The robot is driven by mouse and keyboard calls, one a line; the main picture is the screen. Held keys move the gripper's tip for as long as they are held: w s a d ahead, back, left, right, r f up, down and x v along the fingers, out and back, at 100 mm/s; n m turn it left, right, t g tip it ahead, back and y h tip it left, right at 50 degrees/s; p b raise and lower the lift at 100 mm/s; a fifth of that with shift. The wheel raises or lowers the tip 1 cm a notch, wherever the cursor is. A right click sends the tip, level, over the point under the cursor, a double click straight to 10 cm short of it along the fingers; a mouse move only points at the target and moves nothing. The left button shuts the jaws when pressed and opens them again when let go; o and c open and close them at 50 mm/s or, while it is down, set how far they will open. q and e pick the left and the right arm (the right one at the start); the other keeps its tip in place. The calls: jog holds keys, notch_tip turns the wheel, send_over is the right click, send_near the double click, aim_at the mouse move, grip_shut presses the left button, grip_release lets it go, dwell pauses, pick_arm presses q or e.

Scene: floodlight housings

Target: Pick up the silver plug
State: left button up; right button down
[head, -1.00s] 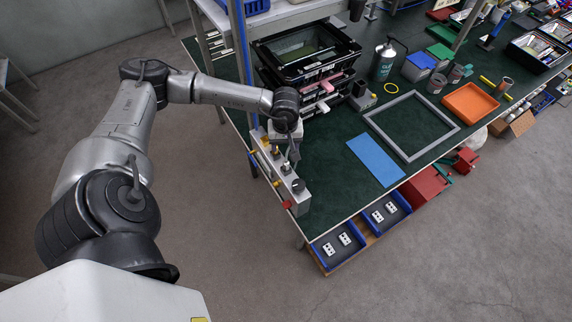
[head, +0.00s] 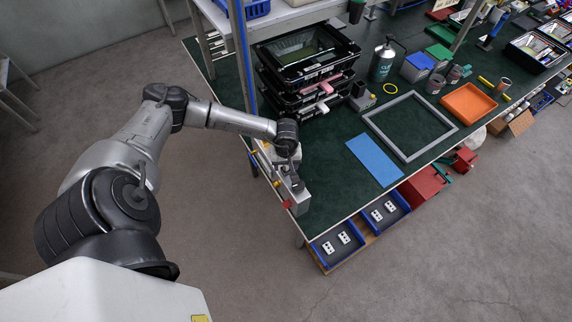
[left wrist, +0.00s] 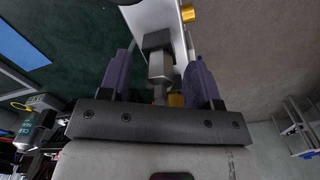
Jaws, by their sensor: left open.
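A silver plug (left wrist: 160,68) with a black collar stands by a pale metal block in the left wrist view. It appears between the two purple fingers of my left gripper (left wrist: 160,57). The fingers are open, with a gap on each side of the plug. In the head view my left gripper (head: 294,180) is over the front part of the metal block (head: 299,203) at the table's left edge. The arm and gripper hide most of the block and the plug there.
Stacked black crates (head: 305,60) stand behind the gripper, beside a blue post (head: 241,60). A blue mat (head: 375,160) and a grey frame (head: 383,108) lie to the right. Brass fittings (left wrist: 187,13) stick out of the block. Green tabletop between block and mat is clear.

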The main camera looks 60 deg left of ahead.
pick_arm(q)
jog(key=shift+f, duration=0.1)
jog(key=c, duration=1)
